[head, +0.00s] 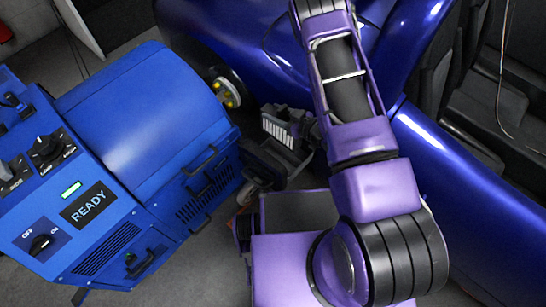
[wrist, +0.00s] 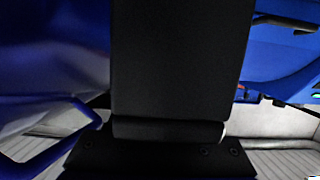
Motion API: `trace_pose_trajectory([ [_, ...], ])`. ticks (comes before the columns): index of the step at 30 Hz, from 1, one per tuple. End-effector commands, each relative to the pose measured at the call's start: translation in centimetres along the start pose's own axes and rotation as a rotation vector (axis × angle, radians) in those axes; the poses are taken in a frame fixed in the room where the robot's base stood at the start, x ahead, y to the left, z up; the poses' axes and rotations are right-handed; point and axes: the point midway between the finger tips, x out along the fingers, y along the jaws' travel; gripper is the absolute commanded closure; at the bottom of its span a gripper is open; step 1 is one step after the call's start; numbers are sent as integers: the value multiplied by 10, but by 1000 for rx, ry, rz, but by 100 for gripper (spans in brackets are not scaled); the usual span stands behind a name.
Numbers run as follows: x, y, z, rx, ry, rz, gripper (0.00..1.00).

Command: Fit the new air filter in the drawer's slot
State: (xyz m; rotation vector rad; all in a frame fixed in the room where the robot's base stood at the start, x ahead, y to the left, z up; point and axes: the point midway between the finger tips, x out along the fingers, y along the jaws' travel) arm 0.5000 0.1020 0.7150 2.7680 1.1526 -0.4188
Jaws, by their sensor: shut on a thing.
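The air filter (head: 278,132), with white pleats in a dark frame, is in my gripper (head: 272,155) in the head view. The gripper is shut on it, just right of the blue dynamometer cabinet (head: 150,115) and above the floor. The filter looks tilted and apart from the cabinet. The cabinet's right side has black handles (head: 200,160) and a vent grille (head: 195,204); which part is the drawer, and its slot, I cannot make out. In the wrist view a broad black slab (wrist: 180,60) fills the middle and hides what lies beyond; I cannot tell whether it is the filter.
A glossy blue car (head: 450,170) stands close behind and right of my arm. Its wheel hub with yellow nuts (head: 228,92) is beside the cabinet. The cabinet's panel shows a READY display (head: 88,206). Little floor is free between cabinet and car.

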Motion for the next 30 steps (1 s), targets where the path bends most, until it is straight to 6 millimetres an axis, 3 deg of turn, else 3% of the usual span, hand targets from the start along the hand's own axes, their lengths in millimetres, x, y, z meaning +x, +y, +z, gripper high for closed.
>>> trace_pose_trajectory([
  [6, 4, 0, 13, 1, -1, -1, 100],
  [18, 34, -1, 110, 0, -1, -2, 100],
  [30, 46, 0, 148, 0, 0, -1, 100],
])
